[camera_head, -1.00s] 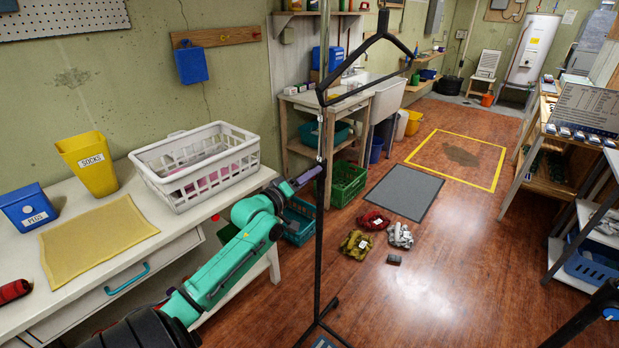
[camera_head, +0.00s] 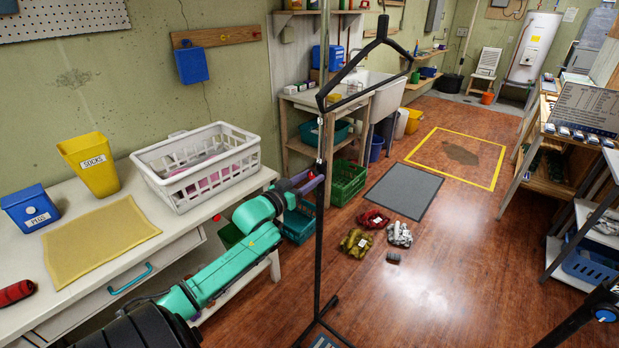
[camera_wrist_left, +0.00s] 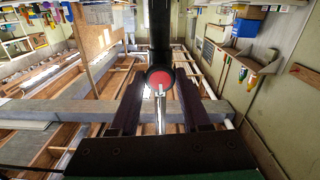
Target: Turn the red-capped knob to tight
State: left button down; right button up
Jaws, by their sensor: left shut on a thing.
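A black stand with a thin pole (camera_head: 319,230) rises from the floor and carries a triangular hanger-shaped frame (camera_head: 352,97) at its top. In the left wrist view the red-capped knob (camera_wrist_left: 160,78) sits in the middle, on the dark pole, with a silver rod (camera_wrist_left: 161,112) below it. My left gripper (camera_head: 317,180) is at the pole, a little below the frame. Its dark fingers stand either side of the knob in the left wrist view (camera_wrist_left: 160,88), and it is shut on the knob. The knob is too small to make out clearly in the head view. My right gripper is out of view.
A white workbench (camera_head: 110,240) with a white basket (camera_head: 205,190) stands at the left. A grey mat (camera_head: 403,190) and a few small bundles lie on the floor behind the stand. Shelving (camera_head: 575,140) lines the right. The wooden floor around the stand is mostly clear.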

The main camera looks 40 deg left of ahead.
pick_arm(q)
jog(key=shift+m, duration=0.6)
jog(key=shift+c, duration=1.8)
grip_release()
jog(key=shift+s+f, duration=0.1)
jog(key=shift+s, duration=0.2)
jog(key=s, duration=1.4)
jog(key=shift+b, duration=0.3)
